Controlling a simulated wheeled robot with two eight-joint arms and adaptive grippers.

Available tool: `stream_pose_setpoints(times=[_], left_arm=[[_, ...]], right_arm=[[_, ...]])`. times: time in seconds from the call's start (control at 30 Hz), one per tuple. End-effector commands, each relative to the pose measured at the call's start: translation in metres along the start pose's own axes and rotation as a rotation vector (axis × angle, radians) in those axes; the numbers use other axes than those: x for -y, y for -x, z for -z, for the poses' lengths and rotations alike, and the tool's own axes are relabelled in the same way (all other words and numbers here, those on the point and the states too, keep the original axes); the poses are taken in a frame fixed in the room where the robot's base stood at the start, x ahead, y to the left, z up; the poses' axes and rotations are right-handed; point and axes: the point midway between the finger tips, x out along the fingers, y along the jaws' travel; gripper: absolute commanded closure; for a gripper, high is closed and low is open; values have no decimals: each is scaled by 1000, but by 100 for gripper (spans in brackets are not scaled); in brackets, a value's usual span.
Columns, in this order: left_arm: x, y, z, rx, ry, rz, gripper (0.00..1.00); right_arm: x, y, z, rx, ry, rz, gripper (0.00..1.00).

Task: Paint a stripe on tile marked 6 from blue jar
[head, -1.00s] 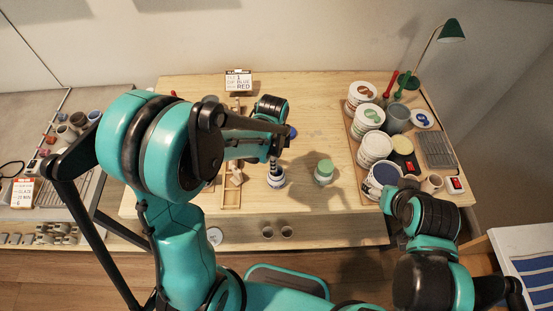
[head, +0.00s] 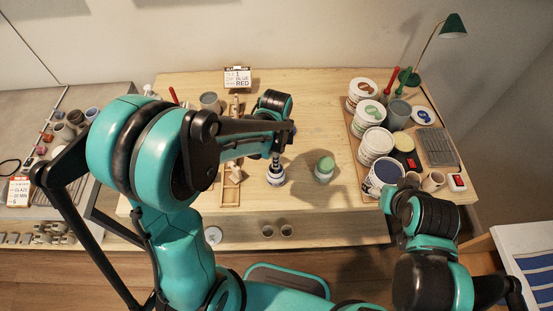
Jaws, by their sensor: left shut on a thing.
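My left gripper (head: 276,150) is over the small white and blue jar (head: 276,180) near the table's middle. It is shut on a slender dark tool, seemingly a brush, which points down at the jar. I cannot tell whether its tip is inside the jar or just above it. A similar jar with a green top (head: 325,166) stands to the right. No tile marked 6 can be made out; my left arm covers part of the wooden rack (head: 231,196). My right arm is bent at the lower right, and its fingertips cannot be made out.
A sign (head: 238,78) stands at the table's back. Several white tubs (head: 376,145), a dark ribbed tray (head: 438,147) and a green lamp (head: 453,26) are at the right. Two small cups (head: 286,230) are at the front. The table (head: 330,100) is clear behind the green-topped jar.

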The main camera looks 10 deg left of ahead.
Motion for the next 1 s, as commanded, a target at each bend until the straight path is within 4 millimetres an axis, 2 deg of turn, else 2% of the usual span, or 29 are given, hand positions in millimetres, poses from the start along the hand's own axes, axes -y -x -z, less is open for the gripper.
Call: stream_pose_setpoints(times=[0.23,1.0], left_arm=[[0,8,0,0,0,0,100],[0,66,0,0,0,0,100]], right_arm=[[0,5,4,0,0,0,28],[0,40,28,0,0,0,28]])
